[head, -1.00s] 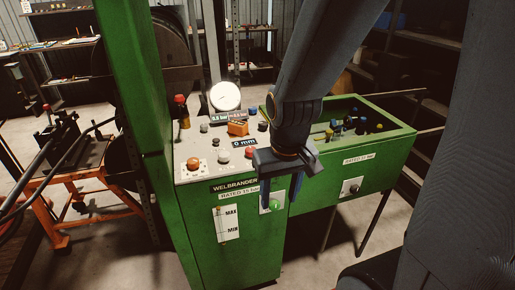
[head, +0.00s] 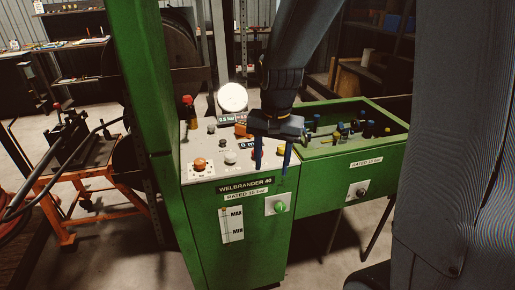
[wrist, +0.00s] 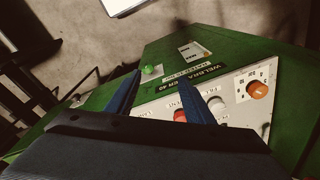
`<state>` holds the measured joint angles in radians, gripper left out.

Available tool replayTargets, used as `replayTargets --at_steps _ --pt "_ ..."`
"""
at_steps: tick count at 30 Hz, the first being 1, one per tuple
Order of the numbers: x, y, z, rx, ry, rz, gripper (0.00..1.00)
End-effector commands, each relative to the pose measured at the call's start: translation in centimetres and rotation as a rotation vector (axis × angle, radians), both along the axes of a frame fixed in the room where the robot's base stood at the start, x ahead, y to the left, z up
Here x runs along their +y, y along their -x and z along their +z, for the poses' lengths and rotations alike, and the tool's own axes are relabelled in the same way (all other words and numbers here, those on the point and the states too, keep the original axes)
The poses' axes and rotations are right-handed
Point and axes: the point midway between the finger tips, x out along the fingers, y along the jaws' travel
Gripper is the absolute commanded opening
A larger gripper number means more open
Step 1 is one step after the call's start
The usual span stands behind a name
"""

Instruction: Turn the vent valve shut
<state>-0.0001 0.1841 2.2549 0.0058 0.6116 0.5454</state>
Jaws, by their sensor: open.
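The green crimper cabinet (head: 245,250) has a green knob (head: 280,206) on a pale plate on its front face. A grey knob (head: 361,190) sits on a similar plate on the green trough to the right. In the wrist view the green knob (wrist: 150,69) shows between and beyond the blue fingertips. The fingers partly hide a red button (wrist: 180,115).
The panel carries an orange knob (head: 199,164), buttons and a round gauge (head: 232,97). A red-topped fitting (head: 188,108) stands at its back left. An orange cart (head: 75,185) is at left. Floor shows clear before the cabinet.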

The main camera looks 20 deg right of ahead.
Motion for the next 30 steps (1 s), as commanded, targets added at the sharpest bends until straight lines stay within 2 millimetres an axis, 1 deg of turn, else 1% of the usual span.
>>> replayTargets --at_steps 1,3,6,9,12,16,20,30 --pt "0.0 -2.4 0.4 0.005 -0.010 -0.107 0.48" --pt "0.0 -5.2 1.1 0.014 -0.024 -0.268 0.48" --pt "0.0 -8.8 1.9 0.026 -0.041 -0.480 0.48" --pt "0.0 -11.5 2.6 0.033 -0.053 -0.654 0.48" --pt "-0.1 -13.2 3.0 0.041 -0.060 -0.775 0.48" --pt "-0.1 -14.2 3.3 0.044 -0.064 -0.852 0.48" --pt "-0.1 -14.3 2.4 0.048 -0.063 -0.865 0.48" --pt "-0.1 -14.5 -2.6 0.047 -0.063 -0.863 0.48"
